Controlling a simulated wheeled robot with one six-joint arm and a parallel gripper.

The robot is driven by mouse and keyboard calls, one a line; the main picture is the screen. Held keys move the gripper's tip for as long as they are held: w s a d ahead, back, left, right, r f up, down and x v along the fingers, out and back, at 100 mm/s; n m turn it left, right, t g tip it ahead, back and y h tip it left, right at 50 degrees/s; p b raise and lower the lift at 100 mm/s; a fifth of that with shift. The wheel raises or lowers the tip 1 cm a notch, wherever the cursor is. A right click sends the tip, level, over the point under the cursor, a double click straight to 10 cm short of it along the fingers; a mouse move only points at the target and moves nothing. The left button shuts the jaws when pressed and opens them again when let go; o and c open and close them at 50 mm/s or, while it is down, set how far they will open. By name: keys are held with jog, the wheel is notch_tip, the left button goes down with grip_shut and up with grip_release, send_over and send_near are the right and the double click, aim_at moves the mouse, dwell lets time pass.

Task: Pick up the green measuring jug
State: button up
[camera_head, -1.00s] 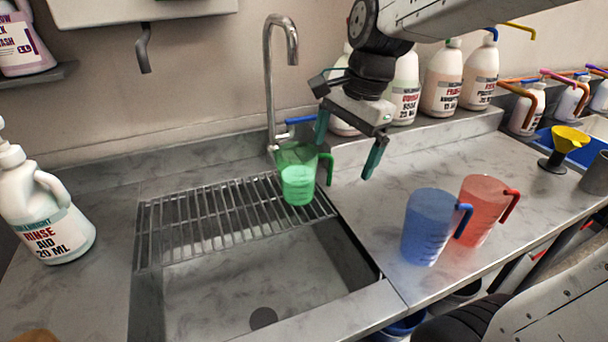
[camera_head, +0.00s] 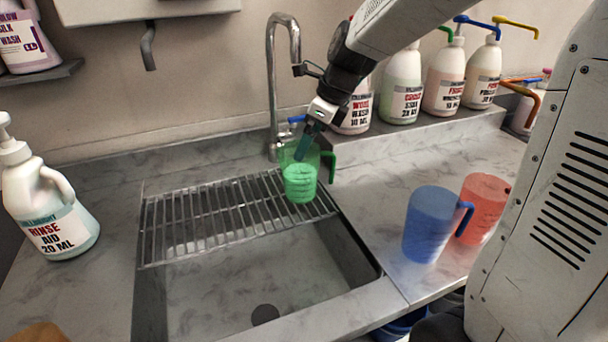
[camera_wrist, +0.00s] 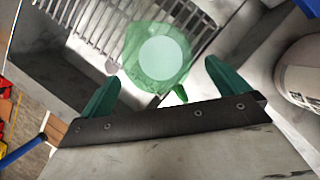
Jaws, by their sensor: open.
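The green measuring jug (camera_head: 300,184) is see-through and stands upright on the wire rack at the sink's back right corner, beside the tap. Its handle points right in the head view. In the wrist view the jug (camera_wrist: 158,55) shows from above, beyond and between the fingers, with its handle toward my gripper. My gripper (camera_head: 308,148) is above the jug's rim in the head view, its fingers pointing down and overlapping the jug in the picture. In the wrist view my gripper (camera_wrist: 162,88) is open with nothing between its teal fingers. Whether a finger touches the jug cannot be told.
The wire rack (camera_head: 180,222) spans the back of the sink (camera_head: 250,280). The tap (camera_head: 271,80) rises close behind the jug. Blue (camera_head: 430,225) and red (camera_head: 482,205) jugs stand on the right counter. Labelled bottles (camera_head: 402,90) line the back ledge.

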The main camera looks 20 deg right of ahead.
aim_at(309, 173)
jog(key=x, duration=0.5)
jog(key=shift+s, duration=0.25)
jog(key=c, duration=1.8)
jog(key=shift+o, duration=0.2)
jog(key=shift+r, duration=0.15)
